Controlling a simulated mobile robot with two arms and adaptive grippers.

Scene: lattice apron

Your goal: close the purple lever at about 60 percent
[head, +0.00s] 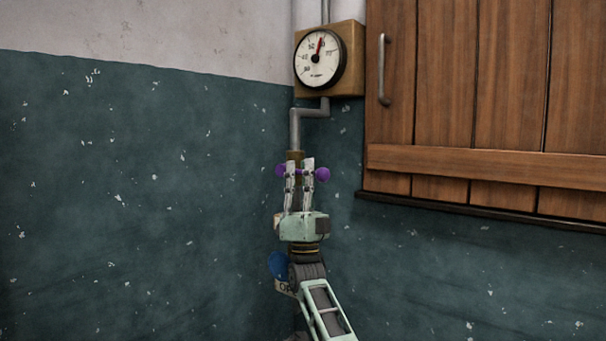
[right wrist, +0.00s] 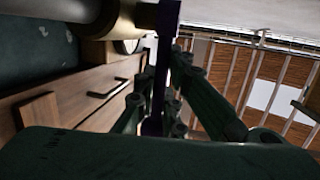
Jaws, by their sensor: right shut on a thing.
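The purple lever (head: 322,174) is on the pipe at the wall corner, below the gauge. It lies roughly level in the head view, with rounded ends showing on both sides of my right gripper (head: 301,169). My right gripper is shut on the lever, and its fingers hide the lever's middle. In the right wrist view the lever (right wrist: 164,62) shows as a dark purple bar between the fingers (right wrist: 160,95), beside a brass fitting (right wrist: 120,20). The round gauge (head: 312,66) has a red needle pointing nearly straight up, slightly right. My left gripper is not in view.
A grey pipe (head: 295,128) bends up to the gauge. A wooden shutter (head: 450,90) with a metal handle (head: 383,70) is at the right. A blue round part (head: 278,265) and a partly hidden label (head: 284,288) sit below my gripper. The left wall is bare.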

